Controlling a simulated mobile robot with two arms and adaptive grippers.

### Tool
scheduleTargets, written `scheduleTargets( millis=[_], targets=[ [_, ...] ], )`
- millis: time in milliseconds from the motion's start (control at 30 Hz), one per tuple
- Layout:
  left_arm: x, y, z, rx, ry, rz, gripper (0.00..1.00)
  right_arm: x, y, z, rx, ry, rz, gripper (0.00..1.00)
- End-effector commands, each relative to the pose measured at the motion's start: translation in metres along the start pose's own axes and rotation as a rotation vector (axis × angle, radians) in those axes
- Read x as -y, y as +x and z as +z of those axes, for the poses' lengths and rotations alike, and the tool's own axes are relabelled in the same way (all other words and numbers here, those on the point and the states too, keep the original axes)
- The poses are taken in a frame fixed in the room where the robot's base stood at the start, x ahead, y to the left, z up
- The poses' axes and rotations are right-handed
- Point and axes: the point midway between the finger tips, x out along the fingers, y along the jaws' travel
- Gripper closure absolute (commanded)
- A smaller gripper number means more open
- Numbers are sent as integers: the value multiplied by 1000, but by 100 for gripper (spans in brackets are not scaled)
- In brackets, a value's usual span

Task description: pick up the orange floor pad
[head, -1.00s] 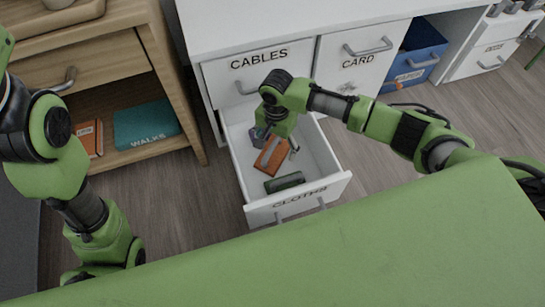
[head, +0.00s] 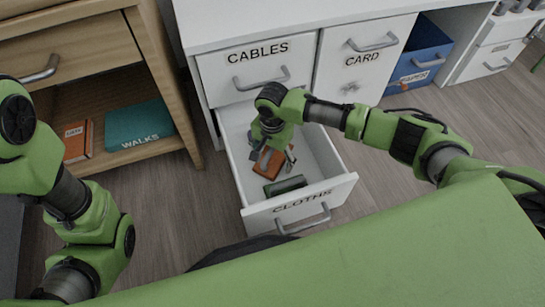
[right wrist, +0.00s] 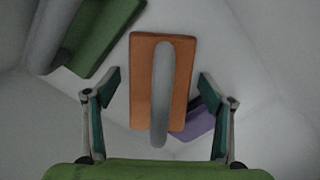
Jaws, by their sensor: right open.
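The orange floor pad (head: 268,160) lies inside the open drawer labelled CLOTHS (head: 338,190), partly hidden under my right gripper (head: 273,155). In the right wrist view the pad (right wrist: 179,100) is an orange rectangle with a long grey handle (right wrist: 160,90) along its middle. My right gripper (right wrist: 160,79) is open there, with one finger on each side of the pad and visible gaps to both edges. It holds nothing. My left arm is at the left of the head view, but its gripper does not show.
A green pad (head: 285,186) with a grey handle lies near the drawer front; it shows too in the right wrist view (right wrist: 108,28). A purple item (right wrist: 201,121) sits partly behind the orange pad. White drawer walls surround them. A wooden shelf (head: 155,150) stands to the left.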

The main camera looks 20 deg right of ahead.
Motion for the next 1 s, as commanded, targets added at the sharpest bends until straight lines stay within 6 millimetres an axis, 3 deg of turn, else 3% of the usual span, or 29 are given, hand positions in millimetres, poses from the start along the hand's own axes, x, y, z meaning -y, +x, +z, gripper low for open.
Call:
scheduleTargets(
  millis=[33, 200, 667, 900, 1000],
  targets=[
    [0, 0, 0, 0, 0, 0, 72, 0, 0, 0, 0, 0, 0, 25],
    [0, 0, 0, -1, 0, 1, 72, 0, 0, 0, 0, 0, 1, 69],
    [1, 6, 2, -1, -1, 1, 72, 0, -7, 0, 0, 0, 1, 70],
    [6, 30, 9, -4, 0, 1, 72, 0, -37, 0, 1, -1, -1, 70],
    [12, 23, 30, 53, -5, -17, 72, 0, -59, 0, 1, -1, 0, 70]
  ],
)
